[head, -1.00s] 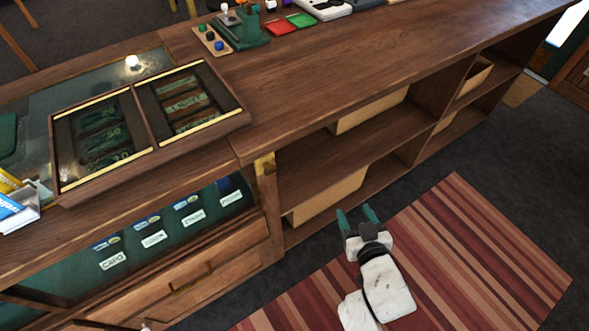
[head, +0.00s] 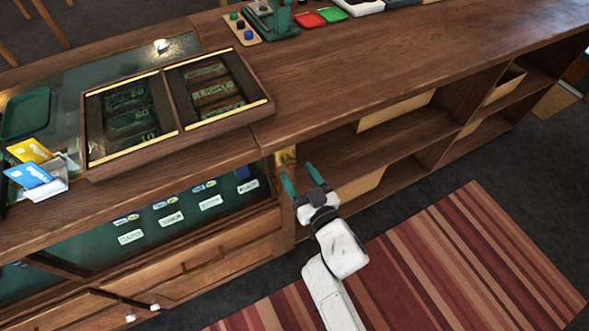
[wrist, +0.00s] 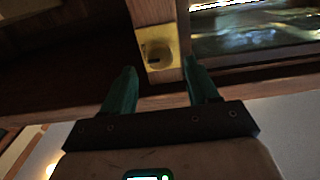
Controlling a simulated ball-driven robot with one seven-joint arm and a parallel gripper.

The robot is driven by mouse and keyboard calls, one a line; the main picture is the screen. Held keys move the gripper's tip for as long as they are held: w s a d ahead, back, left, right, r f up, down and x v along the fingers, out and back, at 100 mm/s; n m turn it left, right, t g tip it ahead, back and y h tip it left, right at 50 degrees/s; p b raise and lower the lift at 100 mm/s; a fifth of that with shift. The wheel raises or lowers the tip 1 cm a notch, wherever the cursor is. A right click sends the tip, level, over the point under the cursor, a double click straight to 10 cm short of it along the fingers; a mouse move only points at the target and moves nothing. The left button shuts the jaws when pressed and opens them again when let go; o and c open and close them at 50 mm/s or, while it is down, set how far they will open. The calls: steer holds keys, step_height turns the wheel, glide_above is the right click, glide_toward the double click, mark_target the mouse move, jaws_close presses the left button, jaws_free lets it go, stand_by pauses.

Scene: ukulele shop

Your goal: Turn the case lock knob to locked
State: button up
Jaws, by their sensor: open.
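A brass lock plate (head: 285,158) is on the wooden post at the right end of the glass-fronted display case (head: 190,208). In the wrist view the brass plate (wrist: 157,40) shows a rounded brass knob with a dark mark low on it. I cannot tell which setting the knob is at. My gripper (head: 301,177) is open and empty, its green fingers pointing up toward the plate from just below and to the right. In the wrist view the fingers (wrist: 159,72) stand on either side of the plate's lower end, apart from the knob.
The wooden counter (head: 400,75) overhangs the post and open shelves. A cash tray (head: 180,95) and card holder (head: 42,180) stand on top. Boxes (head: 395,112) sit on the shelves. Drawers lie below the case. A striped rug (head: 440,260) covers clear floor.

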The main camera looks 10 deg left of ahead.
mark_target(288, 161)
steer(key=shift+x, duration=1.35)
steer(key=c, duration=1)
